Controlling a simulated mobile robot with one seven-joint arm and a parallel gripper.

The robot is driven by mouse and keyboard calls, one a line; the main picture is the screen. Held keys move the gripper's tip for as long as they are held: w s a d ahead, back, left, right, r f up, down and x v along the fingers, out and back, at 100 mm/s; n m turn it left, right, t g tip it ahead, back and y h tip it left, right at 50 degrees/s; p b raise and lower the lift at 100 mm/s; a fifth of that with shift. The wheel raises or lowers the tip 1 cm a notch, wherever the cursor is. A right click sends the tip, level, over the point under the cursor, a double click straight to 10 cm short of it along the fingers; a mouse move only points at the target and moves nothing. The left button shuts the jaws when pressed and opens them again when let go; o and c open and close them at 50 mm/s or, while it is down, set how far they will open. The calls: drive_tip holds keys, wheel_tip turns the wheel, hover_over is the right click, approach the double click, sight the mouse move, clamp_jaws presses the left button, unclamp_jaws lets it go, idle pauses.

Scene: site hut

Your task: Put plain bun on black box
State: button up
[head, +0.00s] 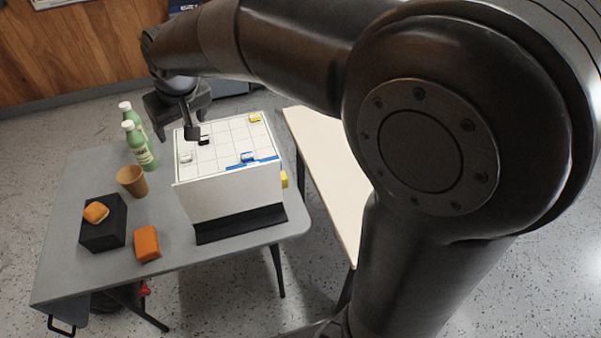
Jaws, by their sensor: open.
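The plain bun (96,212), small and orange-brown, rests on top of the black box (103,238) at the left of the grey table. The black box stands upright near the table's left front. My gripper (177,132) is open, with its fingers pointing down, above the back left of the white board. It is well behind and to the right of the bun and apart from it. I see nothing between its fingers, though part of the gripper is hard to make out.
On the grey table (75,190) stand a brown cup (131,181), two green bottles (139,146), an orange block (147,243) and a tilted white gridded board (231,195) with small coloured pieces. A pale bench (330,165) is to the right. The front left is bare.

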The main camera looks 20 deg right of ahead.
drive_tip(key=s+d+m+t+h, duration=0.1)
drive_tip(key=s+d+m, duration=0.4)
drive_tip(key=s+d, duration=1.6)
drive_tip(key=shift+s+d+f+h, duration=0.15)
drive_tip(key=shift+s+h, duration=0.25)
drive_tip(key=shift+h, duration=0.2)
